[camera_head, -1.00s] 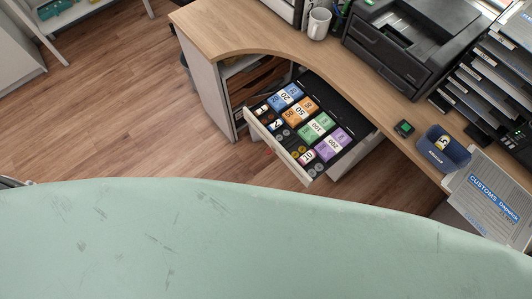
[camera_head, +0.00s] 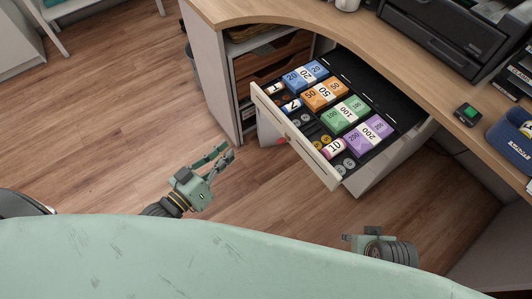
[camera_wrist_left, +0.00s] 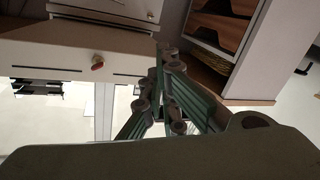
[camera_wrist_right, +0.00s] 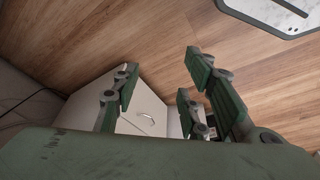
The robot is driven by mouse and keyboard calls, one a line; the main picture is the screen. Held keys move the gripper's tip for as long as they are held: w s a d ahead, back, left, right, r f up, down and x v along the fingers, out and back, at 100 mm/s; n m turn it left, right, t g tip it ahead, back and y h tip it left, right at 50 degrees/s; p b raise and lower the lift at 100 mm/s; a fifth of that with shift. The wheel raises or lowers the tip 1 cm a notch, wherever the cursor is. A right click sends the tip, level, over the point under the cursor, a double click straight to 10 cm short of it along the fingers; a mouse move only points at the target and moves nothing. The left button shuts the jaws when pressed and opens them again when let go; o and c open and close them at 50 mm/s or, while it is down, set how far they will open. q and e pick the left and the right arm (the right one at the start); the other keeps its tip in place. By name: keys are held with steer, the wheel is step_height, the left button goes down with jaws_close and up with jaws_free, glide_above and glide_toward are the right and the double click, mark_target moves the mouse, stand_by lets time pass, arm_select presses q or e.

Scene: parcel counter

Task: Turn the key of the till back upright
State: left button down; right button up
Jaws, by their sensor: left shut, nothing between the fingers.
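The till is an open drawer full of banknotes and coins, with a pale front (camera_head: 297,137). Its key (camera_head: 281,141) shows as a small red piece on that front. In the left wrist view the red key (camera_wrist_left: 97,62) sits left of my fingers; its exact angle is too small to tell. My left gripper (camera_head: 224,156) is shut and empty, to the left of the drawer front and apart from the key; its fingertips meet in the left wrist view (camera_wrist_left: 166,50). My right gripper (camera_wrist_right: 160,75) is open and empty, its fingers spread; in the head view it is mostly hidden.
The wooden counter (camera_head: 428,85) curves behind the drawer, with a printer (camera_head: 440,35), a small dark device with a green screen (camera_head: 467,114) and a blue bin (camera_head: 512,138). Wooden shelves (camera_head: 272,63) stand left of the drawer. The floor (camera_head: 120,130) to the left is clear.

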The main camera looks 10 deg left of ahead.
mark_target(282, 141)
arm_select(q)
steer(key=s+d+r+t+h+b, duration=0.2)
steer(key=d+r+h+b, duration=0.25)
steer(key=r, duration=0.25)
steer(key=w+d+n+b, duration=0.1)
steer(key=w+d+b, duration=0.1)
steer(key=w+d, duration=0.4)
steer(key=shift+w+t+b, duration=0.2)
steer(key=shift+t+b, duration=0.1)
arm_select(e)
steer(key=shift+w+a+r+t+y, duration=0.1)
steer(key=shift+w+a+r+t, duration=0.05)
steer(key=shift+w+r+t, duration=0.45)
steer(key=shift+w+a+r+t+y, duration=0.15)
steer(key=shift+w+r+t, duration=0.25)
steer(key=shift+r, duration=0.4)
steer(key=shift+w+a+r+t+y, duration=0.15)
steer(key=shift+w+r+t, duration=0.3)
steer(key=shift+r, duration=0.25)
arm_select(q)
steer(key=shift+y, duration=0.25)
arm_select(e)
steer(key=shift+s, duration=0.1)
